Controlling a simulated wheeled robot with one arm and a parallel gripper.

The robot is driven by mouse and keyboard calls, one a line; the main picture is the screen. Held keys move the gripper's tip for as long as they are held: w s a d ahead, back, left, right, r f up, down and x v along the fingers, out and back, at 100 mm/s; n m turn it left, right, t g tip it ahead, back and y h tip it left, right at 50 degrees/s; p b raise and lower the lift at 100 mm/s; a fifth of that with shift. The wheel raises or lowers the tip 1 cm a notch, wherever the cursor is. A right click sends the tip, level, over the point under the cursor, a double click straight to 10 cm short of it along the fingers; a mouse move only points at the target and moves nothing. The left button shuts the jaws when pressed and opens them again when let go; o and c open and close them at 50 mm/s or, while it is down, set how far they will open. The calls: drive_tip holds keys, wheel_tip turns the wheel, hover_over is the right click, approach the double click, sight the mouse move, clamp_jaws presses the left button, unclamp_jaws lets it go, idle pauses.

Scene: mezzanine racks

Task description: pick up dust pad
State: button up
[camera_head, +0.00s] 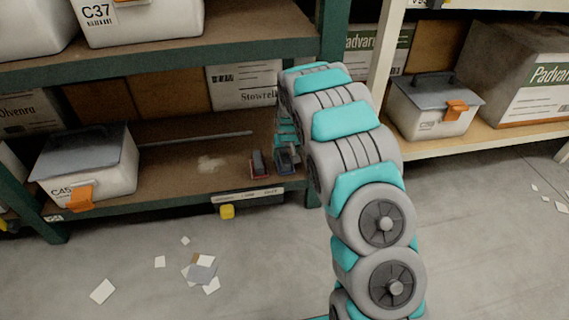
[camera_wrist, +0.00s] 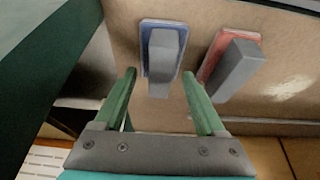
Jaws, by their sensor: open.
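Two small pads with grey block handles lie side by side on the lower shelf; I cannot tell by name which is the dust pad. One has a blue base (camera_head: 287,160) and the other a red base (camera_head: 259,164). In the wrist view the blue-based pad (camera_wrist: 163,52) has its handle between and just beyond my fingertips. The red-based pad (camera_wrist: 236,68) lies to its right, outside the right finger. My gripper (camera_wrist: 159,74) is open, with a green finger on each side and nothing held. In the head view my arm partly hides the gripper.
The shelf board (camera_head: 180,165) carries a grey-lidded bin (camera_head: 88,165) at left and a Stowrell box (camera_head: 243,88) behind. A green rack post (camera_head: 334,40) stands close to my arm. The upper shelf (camera_head: 220,40) overhangs. Paper scraps (camera_head: 202,270) lie on the floor.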

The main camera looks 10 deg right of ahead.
drive_tip(key=shift+x, duration=0.95)
drive_tip(key=shift+f, duration=0.1)
drive_tip(key=shift+c, duration=0.2)
clamp_jaws()
